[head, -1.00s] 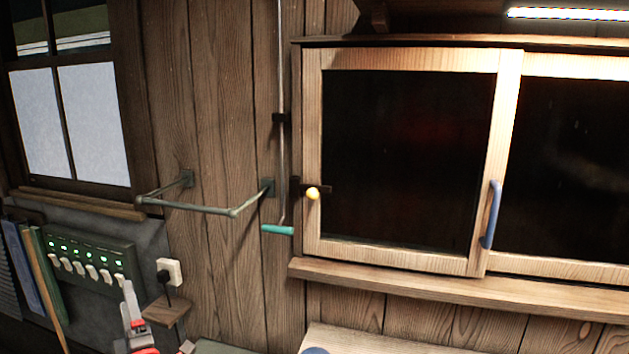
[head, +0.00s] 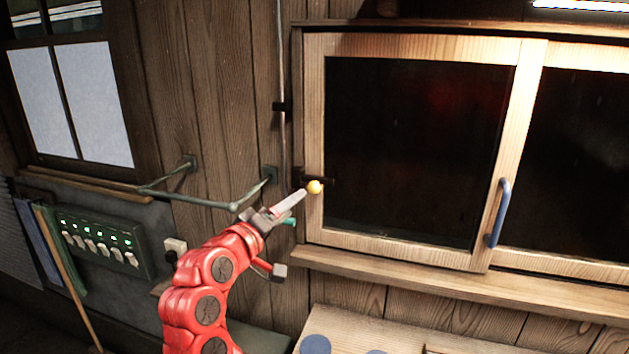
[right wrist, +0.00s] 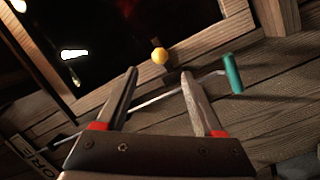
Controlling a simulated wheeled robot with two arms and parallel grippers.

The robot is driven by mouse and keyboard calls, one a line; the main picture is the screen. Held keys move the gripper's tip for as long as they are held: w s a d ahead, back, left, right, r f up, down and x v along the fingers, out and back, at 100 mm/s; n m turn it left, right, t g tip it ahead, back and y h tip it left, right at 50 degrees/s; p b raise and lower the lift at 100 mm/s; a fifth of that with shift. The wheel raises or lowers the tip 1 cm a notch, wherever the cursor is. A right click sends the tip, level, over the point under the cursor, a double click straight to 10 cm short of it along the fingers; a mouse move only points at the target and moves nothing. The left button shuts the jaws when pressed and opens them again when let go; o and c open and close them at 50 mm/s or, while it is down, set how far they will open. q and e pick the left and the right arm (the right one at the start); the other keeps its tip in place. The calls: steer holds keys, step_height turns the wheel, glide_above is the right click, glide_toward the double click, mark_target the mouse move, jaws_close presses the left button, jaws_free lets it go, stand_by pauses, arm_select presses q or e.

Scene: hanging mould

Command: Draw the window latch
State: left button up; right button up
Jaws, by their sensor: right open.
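The window latch is a dark bar with a yellow ball knob (head: 315,187) at the left edge of the wood-framed sliding window (head: 420,250). In the right wrist view the yellow knob (right wrist: 159,56) lies ahead of the fingertips, roughly between their lines. My right gripper (head: 292,202) is at the end of the red arm, just left of and below the knob in the head view. Its two fingers (right wrist: 160,82) stand apart with nothing gripped between them. Whether a finger touches the knob cannot be told. My left gripper is not in view.
A teal-handled crank rod (right wrist: 232,73) hangs close beside the latch; its handle is partly behind my gripper in the head view. A green metal rail (head: 205,202) juts from the wall at left. A blue handle (head: 499,212) is on the window. A wooden ledge (head: 450,283) runs below.

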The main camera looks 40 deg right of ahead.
mark_target(311, 189)
steer(key=p+x, duration=0.3)
steer(key=x, duration=0.7)
steer(key=shift+w+d+p, duration=0.15)
steer(key=shift+d+p, duration=0.15)
steer(key=shift+d, duration=0.05)
steer(key=shift+c, duration=0.3)
jaws_close()
stand_by(0.5)
